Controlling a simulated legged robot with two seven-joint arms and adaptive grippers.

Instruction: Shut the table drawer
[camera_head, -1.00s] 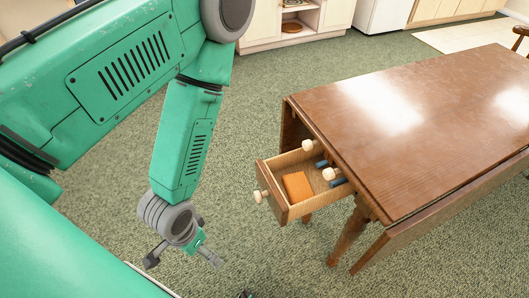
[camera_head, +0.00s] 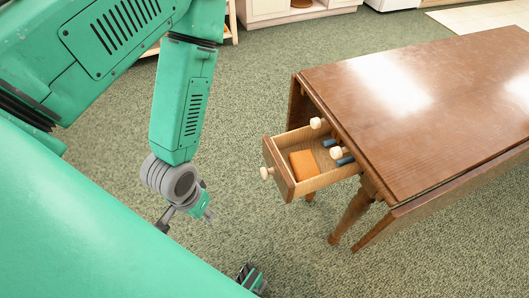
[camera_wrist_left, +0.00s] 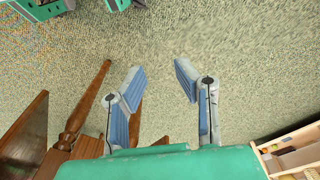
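The table drawer (camera_head: 282,180) is pulled out from the end of the brown wooden table (camera_head: 430,100). It has a pale round knob (camera_head: 266,173) on its front and holds an orange block (camera_head: 303,164) and small blue items.
Two more pale knobs show above the drawer, near the table end. A turned table leg (camera_head: 352,218) and a hanging table leaf (camera_head: 440,200) stand right of the drawer. Green carpet (camera_head: 270,80) is clear around the drawer front. Cabinets line the back.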

